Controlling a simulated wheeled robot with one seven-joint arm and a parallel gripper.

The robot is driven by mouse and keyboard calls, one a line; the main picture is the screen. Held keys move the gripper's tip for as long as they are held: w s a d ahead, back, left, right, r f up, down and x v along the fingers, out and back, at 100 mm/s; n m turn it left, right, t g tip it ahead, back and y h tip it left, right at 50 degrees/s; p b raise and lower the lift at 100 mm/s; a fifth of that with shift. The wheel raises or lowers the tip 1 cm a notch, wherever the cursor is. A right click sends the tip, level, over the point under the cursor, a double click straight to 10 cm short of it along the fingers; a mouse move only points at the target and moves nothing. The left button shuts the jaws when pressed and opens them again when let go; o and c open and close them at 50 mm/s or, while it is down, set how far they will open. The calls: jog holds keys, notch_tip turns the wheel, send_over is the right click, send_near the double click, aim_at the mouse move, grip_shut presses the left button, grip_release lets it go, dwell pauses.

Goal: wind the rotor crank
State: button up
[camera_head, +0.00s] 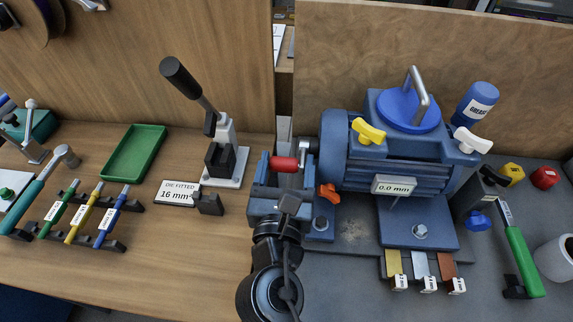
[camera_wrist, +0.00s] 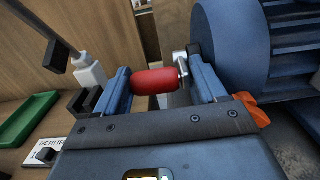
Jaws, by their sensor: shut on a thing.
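The rotor crank has a red handle (camera_head: 284,164) on a silver arm (camera_head: 304,150) at the left end of the blue ribbed motor (camera_head: 400,160). In the wrist view the red handle (camera_wrist: 155,81) lies sideways between the two blue fingers of my gripper (camera_wrist: 158,82), and the silver arm (camera_wrist: 181,66) shows near the right finger. My gripper (camera_head: 283,172) is shut on the red handle. The shaft behind the crank arm is mostly hidden. The motor housing (camera_wrist: 235,50) fills the right of the wrist view. A plate on the motor reads 0.0 mm (camera_head: 393,185).
A lever press (camera_head: 223,155) and a green tray (camera_head: 134,152) stand left on the wooden bench. An orange knob (camera_head: 329,194) sits close to the right of my gripper. Yellow (camera_head: 368,131) and white (camera_head: 473,140) knobs, a blue bottle (camera_head: 476,103) and a green-handled tool (camera_head: 524,262) are farther right.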

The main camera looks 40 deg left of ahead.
jog(key=shift+f+t+b, duration=0.4)
jog(key=shift+f+b, duration=0.15)
jog(key=shift+b, duration=1.45)
jog(key=shift+y+b, duration=0.3)
jog(key=shift+b, duration=0.25)
jog(key=shift+y+b, duration=0.3)
jog(key=shift+b, duration=0.35)
jog(key=shift+r, duration=0.15)
jog(key=o, duration=0.7)
jog(key=shift+c, duration=0.2)
jog(key=shift+s, duration=0.1)
jog(key=shift+b+v, duration=0.3)
jog(key=shift+v, duration=3.6)
